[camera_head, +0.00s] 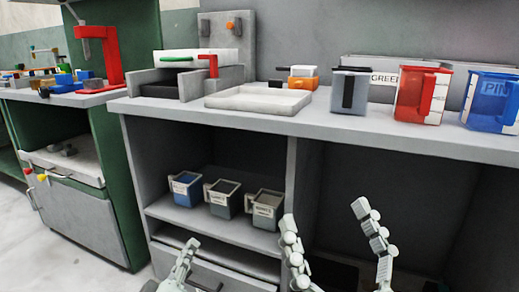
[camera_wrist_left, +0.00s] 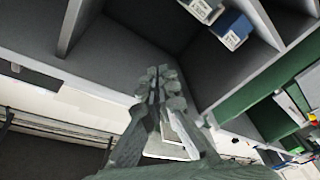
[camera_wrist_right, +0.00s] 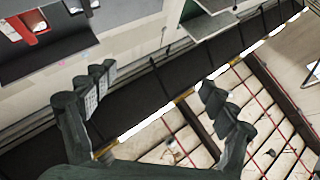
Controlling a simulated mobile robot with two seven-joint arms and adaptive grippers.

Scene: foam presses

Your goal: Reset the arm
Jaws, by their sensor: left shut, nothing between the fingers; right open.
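My left gripper (camera_head: 189,247) is low in the head view, in front of the lower part of the workbench. In the left wrist view its two fingers (camera_wrist_left: 160,74) lie together, with nothing between them. My right gripper (camera_head: 325,212) is to the right of it in the head view, with its fingers spread wide before the bench's dark open bay. In the right wrist view its fingers (camera_wrist_right: 156,80) are also wide apart and empty. Neither gripper visibly touches anything.
The grey bench top (camera_head: 340,122) carries a white tray (camera_head: 260,100), a grey press (camera_head: 185,78), a red container (camera_head: 418,95) and a blue container (camera_head: 490,98). Several small bins, including a blue-filled one (camera_head: 185,189), stand on the shelf below. A green cabinet (camera_head: 103,150) stands left.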

